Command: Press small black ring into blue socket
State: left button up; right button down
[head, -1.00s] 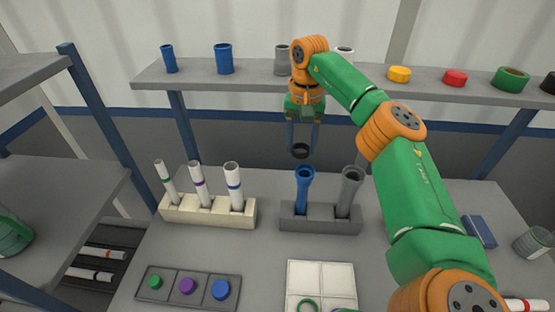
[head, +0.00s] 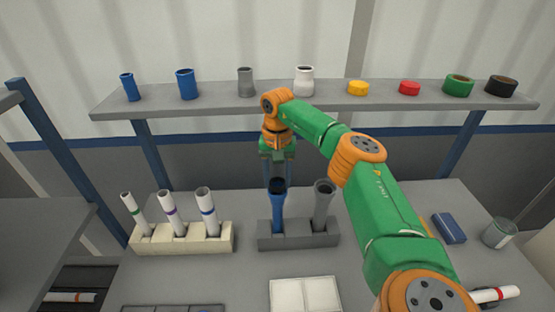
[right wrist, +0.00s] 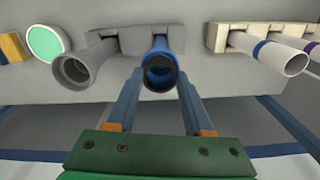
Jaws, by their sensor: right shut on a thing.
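The blue socket (head: 278,212) is a flared blue pipe standing in a grey holder (head: 300,241), beside a grey pipe (head: 323,205). My right gripper (head: 278,178) is over the blue socket, pointing down. It is shut on the small black ring (head: 277,183), which sits at the socket's mouth. In the right wrist view, the ring (right wrist: 161,89) lines up with the mouth of the blue socket (right wrist: 160,48), with a finger on each side. How deep the ring sits cannot be told. My left gripper is not in view.
A cream rack (head: 182,238) with white banded tubes stands to the left. A shelf (head: 330,106) behind my arm carries pipes, caps and rings. A white tray (head: 305,294) lies in front. A blue block (head: 449,228) and a glass jar (head: 499,233) are at the right.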

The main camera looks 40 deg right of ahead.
dwell(0.5)
jog(key=shift+p, duration=0.35)
jog(key=shift+f, duration=0.25)
dwell(0.5)
grip_release()
notch_tip(320, 180, up, 7)
dwell(1.1)
grip_shut()
